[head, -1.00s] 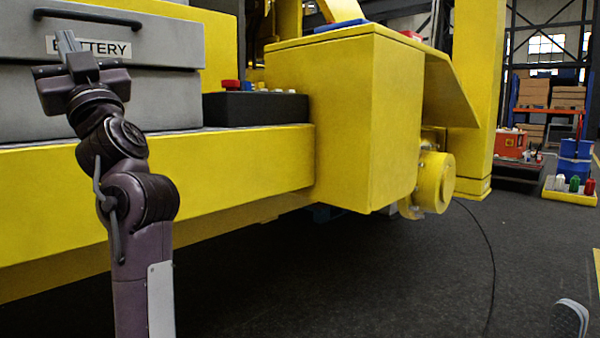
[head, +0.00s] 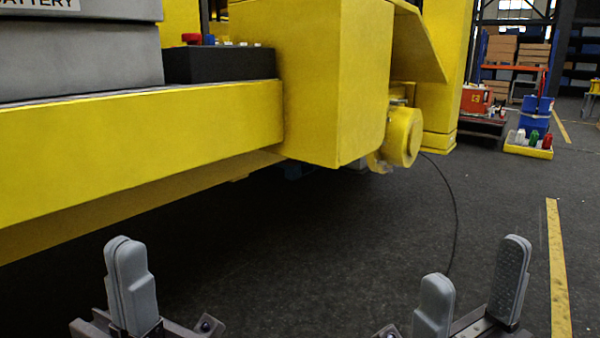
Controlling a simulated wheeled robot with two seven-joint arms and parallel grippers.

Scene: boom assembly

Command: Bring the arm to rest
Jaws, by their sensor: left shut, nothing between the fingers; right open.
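My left gripper (head: 131,285) is at the bottom left of the head view. Its two grey fingers are pressed together and hold nothing. My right gripper (head: 473,292) is at the bottom right, with its two grey fingers apart and nothing between them. Both grippers are in front of the yellow machine (head: 140,130), apart from it, over dark floor. The rest of both arms is out of the picture.
A black control box (head: 220,65) with a red button sits on the machine's ledge beside the grey battery box (head: 75,50). A yellow motor (head: 403,137) sticks out low. Open floor lies to the right.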

